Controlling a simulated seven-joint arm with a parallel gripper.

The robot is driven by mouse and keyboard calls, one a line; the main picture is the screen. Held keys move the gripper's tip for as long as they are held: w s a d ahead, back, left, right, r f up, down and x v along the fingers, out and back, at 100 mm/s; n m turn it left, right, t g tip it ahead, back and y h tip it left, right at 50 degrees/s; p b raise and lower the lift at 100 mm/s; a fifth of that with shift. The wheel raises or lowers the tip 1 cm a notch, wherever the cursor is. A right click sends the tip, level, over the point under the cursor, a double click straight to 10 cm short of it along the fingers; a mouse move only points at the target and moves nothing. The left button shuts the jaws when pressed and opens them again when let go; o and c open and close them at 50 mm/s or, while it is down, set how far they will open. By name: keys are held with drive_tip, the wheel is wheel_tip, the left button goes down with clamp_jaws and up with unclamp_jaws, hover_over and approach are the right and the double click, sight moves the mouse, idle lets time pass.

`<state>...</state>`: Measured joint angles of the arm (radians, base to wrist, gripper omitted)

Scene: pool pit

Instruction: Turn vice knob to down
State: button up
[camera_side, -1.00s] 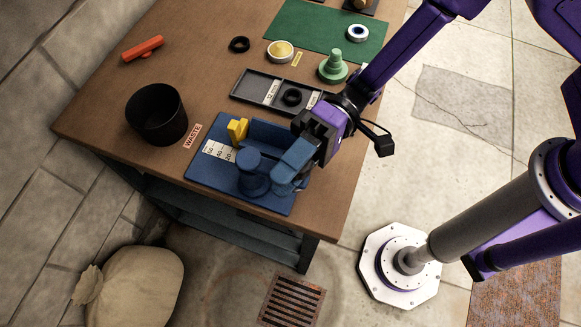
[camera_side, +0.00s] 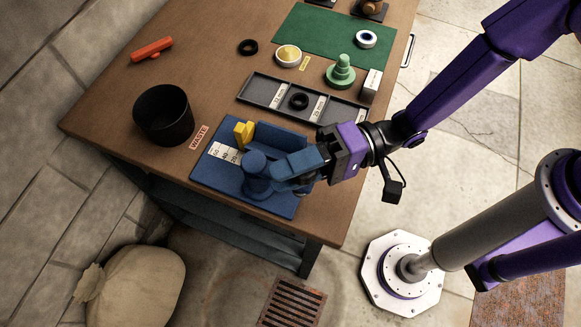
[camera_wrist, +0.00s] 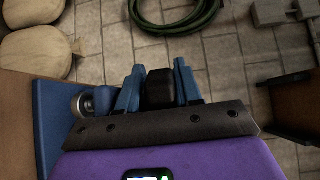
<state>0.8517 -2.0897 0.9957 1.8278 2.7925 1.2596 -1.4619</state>
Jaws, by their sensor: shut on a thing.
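The blue vice (camera_side: 215,172) sits at the table's near corner, with a yellow piece (camera_side: 243,133), a white number scale (camera_side: 224,152), a long blue block (camera_side: 278,136) and a round blue post (camera_side: 256,164). My gripper (camera_side: 285,172) reaches in from the right beside the post, its blue fingers nearly level in the picture. In the wrist view my gripper (camera_wrist: 158,74) has its fingers on either side of a dark knob (camera_wrist: 160,90) and is shut on it. The knob is hidden in the side view. A silver round part (camera_wrist: 84,105) shows left of the fingers.
A black bin (camera_side: 163,115) stands left of the vice. Behind the vice lies a grey divided tray (camera_side: 258,90) holding a black ring (camera_side: 299,101).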

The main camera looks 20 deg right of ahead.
drive_tip(key=shift+a+r+m+t, duration=0.1)
drive_tip(key=shift+r+m+t, duration=0.2)
drive_tip(key=shift+r+t, duration=0.2)
idle(0.3)
drive_tip(key=o, duration=0.9)
drive_tip(key=shift+f, duration=0.25)
drive_tip(key=shift+d, duration=0.25)
drive_tip(key=d, duration=1.1)
drive_tip(key=s+d, duration=0.1)
drive_tip(key=d, duration=0.5)
